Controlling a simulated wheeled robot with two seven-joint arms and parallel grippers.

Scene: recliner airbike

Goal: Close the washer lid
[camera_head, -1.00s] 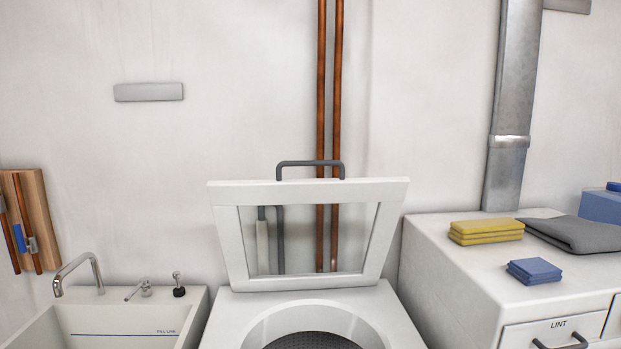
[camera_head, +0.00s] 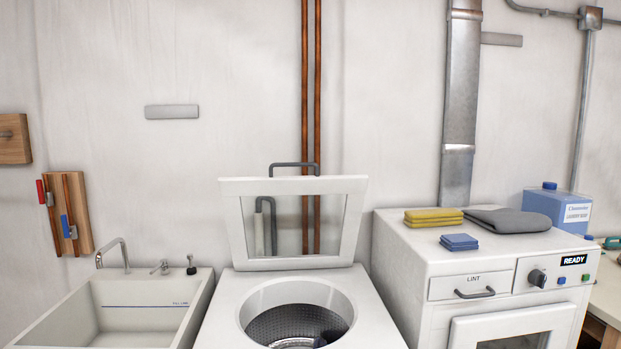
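The washer (camera_head: 230,310) stands in the lower middle of the head view. Its round drum opening (camera_head: 295,325) is uncovered, with a dark perforated drum and something dark at the bottom that I cannot make out. The washer lid (camera_head: 236,225) stands up, tilted back at the rear of the washer. It is a white frame with a clear window and a grey bar handle (camera_head: 294,164) on its top edge. Neither of my grippers shows in the view.
A utility sink (camera_head: 85,338) with a faucet stands left of the washer. A dryer (camera_head: 408,262) stands to the right, with yellow cloths (camera_head: 433,218), blue cloths (camera_head: 459,242) and a grey cloth (camera_head: 508,220) on top. Copper pipes (camera_head: 304,80) run up the wall behind the lid.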

